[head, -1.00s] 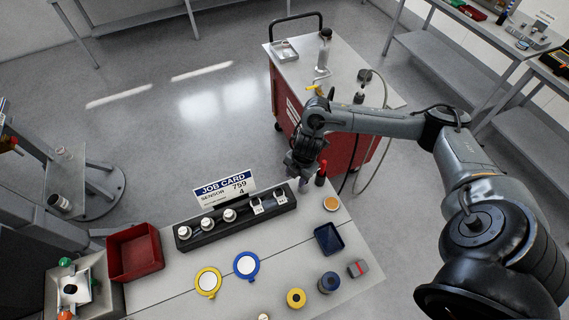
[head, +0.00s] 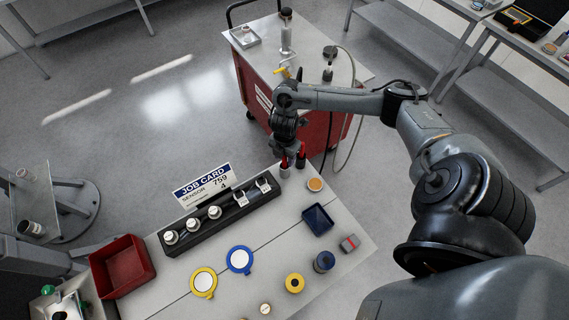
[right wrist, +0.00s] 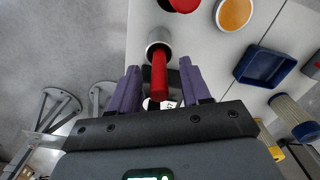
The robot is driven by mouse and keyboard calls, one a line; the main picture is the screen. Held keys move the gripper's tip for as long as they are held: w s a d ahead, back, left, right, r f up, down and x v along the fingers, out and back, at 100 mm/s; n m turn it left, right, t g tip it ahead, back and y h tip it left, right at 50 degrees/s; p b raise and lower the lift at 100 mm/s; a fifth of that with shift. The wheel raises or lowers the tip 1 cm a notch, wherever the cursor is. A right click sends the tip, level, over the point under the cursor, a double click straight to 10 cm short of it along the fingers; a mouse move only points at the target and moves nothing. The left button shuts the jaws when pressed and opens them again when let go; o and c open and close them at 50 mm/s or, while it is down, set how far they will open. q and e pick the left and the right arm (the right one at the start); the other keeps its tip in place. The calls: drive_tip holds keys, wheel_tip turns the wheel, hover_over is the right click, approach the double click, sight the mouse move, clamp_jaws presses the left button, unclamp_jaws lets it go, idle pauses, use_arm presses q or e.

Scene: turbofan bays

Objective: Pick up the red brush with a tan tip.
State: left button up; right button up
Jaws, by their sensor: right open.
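A red handle (right wrist: 159,80) stands up from a small silver cup (right wrist: 158,42) in the right wrist view. In the head view a red piece (head: 284,161) shows above that cup at the bench's back edge. No tan tip is visible, so I cannot confirm which brush it is. A second red object (head: 301,159) stands just to the right; part of it shows at the top of the wrist view (right wrist: 184,4). My right gripper (right wrist: 163,80) is open, its purple fingers on either side of the first handle, apparently not touching it. My left gripper is out of view.
A black rack (head: 220,218) with several fittings and a job card (head: 203,185) lie left of the cup. A tan disc (head: 315,184) and blue tray (head: 318,219) are to the right. A red cart (head: 320,130) stands behind the bench.

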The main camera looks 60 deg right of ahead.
sight(284, 164)
drive_tip(key=shift+f, duration=1.35)
clamp_jaws()
